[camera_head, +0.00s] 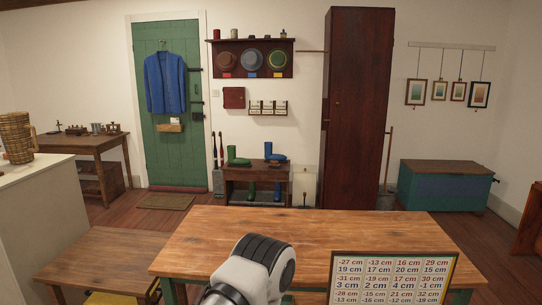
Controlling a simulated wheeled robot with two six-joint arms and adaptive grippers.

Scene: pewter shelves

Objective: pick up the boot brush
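I cannot pick out the boot brush for certain. A small dark bench (258,173) stands against the far wall, with a green boot (236,156) and a blue boot (272,152) on top. A small brownish item (277,162) lies at the foot of the blue boot; it is too small to identify. More green and blue footwear shows below the bench top. A white and black link of my arm shows at the bottom centre, over the near table. Neither of my grippers is in view.
A wooden table (350,232) fills the near middle, with a number board (392,278) at its front right. A lower wooden bench (100,258) is at left. A tall dark cabinet (356,110) and a blue chest (445,187) stand behind. Floor shows beyond the table.

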